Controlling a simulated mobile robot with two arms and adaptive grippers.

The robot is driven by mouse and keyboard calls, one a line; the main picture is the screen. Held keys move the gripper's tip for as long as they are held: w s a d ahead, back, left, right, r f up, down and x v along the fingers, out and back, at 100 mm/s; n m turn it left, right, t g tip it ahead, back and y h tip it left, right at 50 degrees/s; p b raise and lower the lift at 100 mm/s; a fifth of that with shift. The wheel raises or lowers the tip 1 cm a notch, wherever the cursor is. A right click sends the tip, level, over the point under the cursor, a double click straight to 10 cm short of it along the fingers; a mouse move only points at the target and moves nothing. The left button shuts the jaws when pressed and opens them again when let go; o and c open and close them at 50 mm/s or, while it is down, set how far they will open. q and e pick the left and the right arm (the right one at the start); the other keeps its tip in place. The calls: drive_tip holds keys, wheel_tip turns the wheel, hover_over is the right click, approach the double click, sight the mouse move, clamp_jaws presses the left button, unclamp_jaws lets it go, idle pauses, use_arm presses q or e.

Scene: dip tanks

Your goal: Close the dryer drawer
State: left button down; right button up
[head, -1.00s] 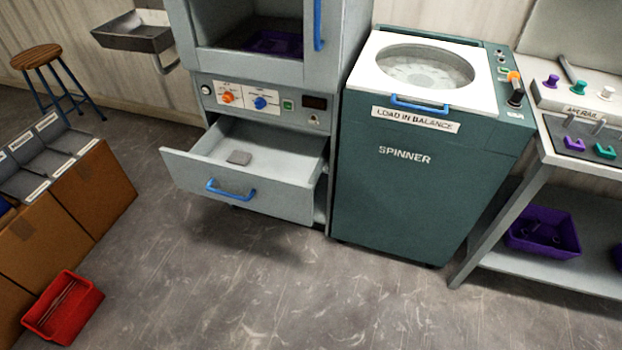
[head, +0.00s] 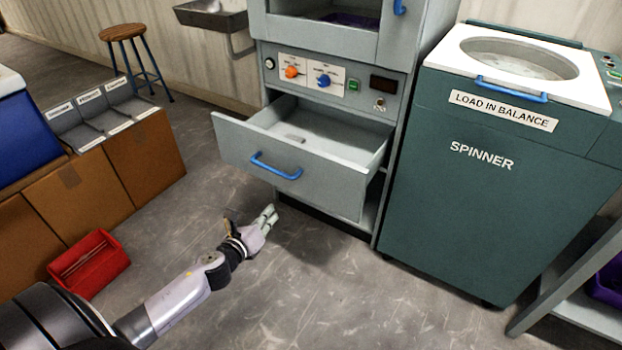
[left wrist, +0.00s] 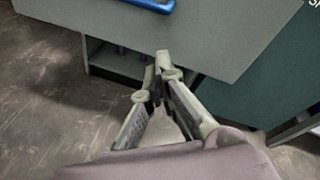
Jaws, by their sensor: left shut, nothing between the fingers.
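The grey dryer drawer (head: 290,165) is pulled out of the dryer cabinet (head: 335,75), with a blue handle (head: 275,167) on its front. A small flat grey item (head: 292,138) lies inside it. My left gripper (head: 270,215) is in front of the cabinet, lower than the drawer handle in the head view. It is shut and empty. In the left wrist view, the fingertips (left wrist: 161,62) show against the lower edge of the drawer front (left wrist: 220,35), with the blue handle (left wrist: 152,5) at the top. I cannot tell if they touch. My right gripper is not in view.
A green spinner (head: 490,190) stands right of the dryer. A red bin (head: 90,262) sits on the floor at left beside brown boxes (head: 145,165). A stool (head: 125,35) stands behind. The floor before the drawer is clear.

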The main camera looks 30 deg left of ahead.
use_arm(q)
drive_tip(key=w+d+r+m+t+h+b, duration=0.2)
drive_tip(key=d+r+m+t+b, duration=0.1)
drive_tip(key=r+m, duration=0.5)
approach(316, 155)
drive_tip(key=shift+n, duration=0.3)
drive_tip(key=w, duration=0.7)
drive_tip(key=shift+w+d+r, duration=0.1)
drive_tip(key=shift+d, duration=0.15)
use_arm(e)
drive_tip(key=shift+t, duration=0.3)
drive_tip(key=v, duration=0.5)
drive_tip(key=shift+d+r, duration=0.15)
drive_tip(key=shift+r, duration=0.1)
